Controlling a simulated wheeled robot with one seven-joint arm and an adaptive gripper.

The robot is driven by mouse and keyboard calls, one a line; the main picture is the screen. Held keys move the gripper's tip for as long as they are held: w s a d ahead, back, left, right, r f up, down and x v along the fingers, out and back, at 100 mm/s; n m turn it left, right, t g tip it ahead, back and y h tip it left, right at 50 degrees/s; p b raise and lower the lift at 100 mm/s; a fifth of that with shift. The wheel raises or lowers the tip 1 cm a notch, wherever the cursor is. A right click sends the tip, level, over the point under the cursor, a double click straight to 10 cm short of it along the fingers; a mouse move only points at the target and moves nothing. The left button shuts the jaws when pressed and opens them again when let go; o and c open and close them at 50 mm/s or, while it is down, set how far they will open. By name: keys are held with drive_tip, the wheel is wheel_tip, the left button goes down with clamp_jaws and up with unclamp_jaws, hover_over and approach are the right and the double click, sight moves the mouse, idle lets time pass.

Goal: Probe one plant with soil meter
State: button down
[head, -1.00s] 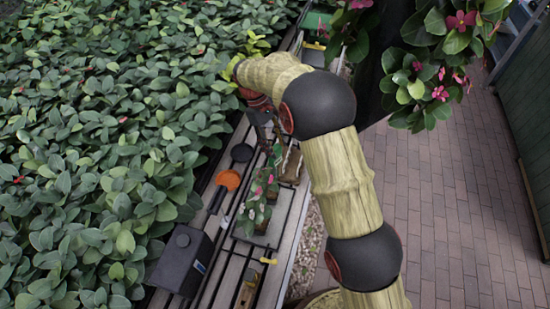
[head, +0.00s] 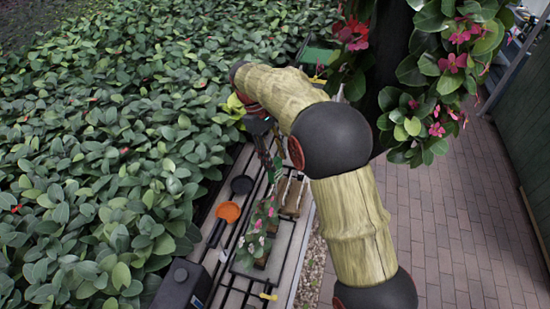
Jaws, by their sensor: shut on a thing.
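My gripper (head: 268,152) reaches down over the narrow slatted bench, with its fingers partly hidden by my own arm. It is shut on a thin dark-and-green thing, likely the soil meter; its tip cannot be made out. Small plants with pink and white flowers (head: 257,238) stand on a grey tray (head: 240,262) on the bench, just nearer than the gripper. The gripper is above and beyond them. I cannot tell whether the held thing touches any plant or soil.
Dense leafy bushes (head: 90,160) fill the left. A flowering hanging plant (head: 430,95) is upper right. The brick path (head: 450,220) is clear.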

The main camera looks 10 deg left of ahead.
drive_tip(key=shift+r, duration=0.15)
wheel_tip(320, 180, up, 8)
drive_tip(key=w+p, duration=0.1)
drive_tip(key=p, duration=0.7)
drive_tip(key=shift+w+a, duration=0.3)
